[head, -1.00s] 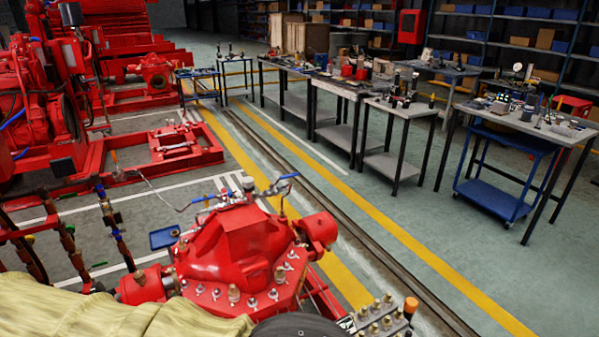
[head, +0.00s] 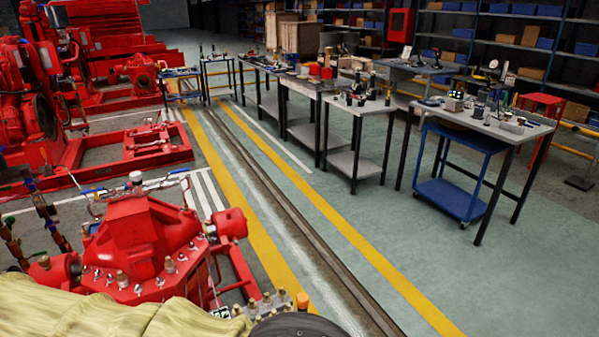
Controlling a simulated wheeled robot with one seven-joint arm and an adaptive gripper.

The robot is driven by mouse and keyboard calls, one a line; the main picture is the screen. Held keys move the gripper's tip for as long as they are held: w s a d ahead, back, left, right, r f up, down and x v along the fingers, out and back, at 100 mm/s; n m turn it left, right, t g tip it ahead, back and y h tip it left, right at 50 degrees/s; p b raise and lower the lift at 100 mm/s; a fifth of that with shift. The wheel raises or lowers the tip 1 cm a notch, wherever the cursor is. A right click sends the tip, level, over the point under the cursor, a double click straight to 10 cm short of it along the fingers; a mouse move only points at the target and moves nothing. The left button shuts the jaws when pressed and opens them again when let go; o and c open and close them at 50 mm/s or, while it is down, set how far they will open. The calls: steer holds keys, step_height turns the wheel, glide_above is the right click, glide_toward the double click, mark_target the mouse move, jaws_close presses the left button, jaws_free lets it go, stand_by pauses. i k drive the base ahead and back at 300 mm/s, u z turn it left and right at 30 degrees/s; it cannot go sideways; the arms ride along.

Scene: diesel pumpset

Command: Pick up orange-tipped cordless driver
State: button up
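An upright orange-tipped object (head: 302,301) shows at the bottom of the head view, beside a block of metal fittings (head: 265,307). Only its orange top is clear; its lower part is hidden, so I cannot tell whether it is the cordless driver. Several small tools stand on the workbenches, too small to tell apart. My gripper is not in view.
A red pump housing (head: 140,240) stands close at the lower left. A row of workbenches, including a grey-topped bench (head: 490,120) over a blue cart (head: 450,197), lines the right. Open green floor (head: 330,240) with yellow lines lies between.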

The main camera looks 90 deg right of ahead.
mark_target(302, 298)
steer(key=k, duration=0.4)
steer(key=z, duration=2.5)
steer(key=i, duration=0.5)
steer(key=z, duration=0.05)
